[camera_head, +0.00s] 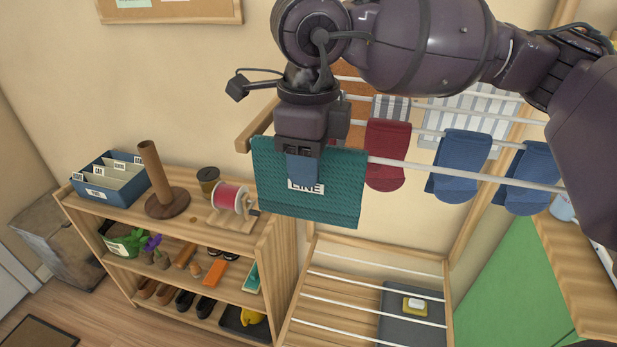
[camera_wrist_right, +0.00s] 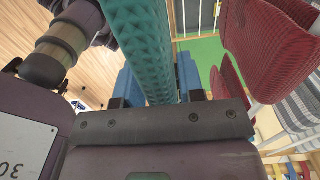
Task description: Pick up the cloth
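In the right wrist view the cloth (camera_wrist_right: 147,50) runs between the two blue fingers of my right gripper (camera_wrist_right: 160,82), one on each side. The cloth fills most of the gap; whether the fingers press on it I cannot tell. My left gripper is not in view.
A red sock (camera_head: 387,155) hangs just right of the cloth, with blue socks (camera_head: 460,165) farther right. A wooden shelf (camera_head: 262,243) stands at left, bearing a blue file box (camera_head: 98,190), a brown post stand (camera_head: 157,175) and a red spool (camera_head: 232,196). A green panel (camera_head: 520,285) is at lower right.

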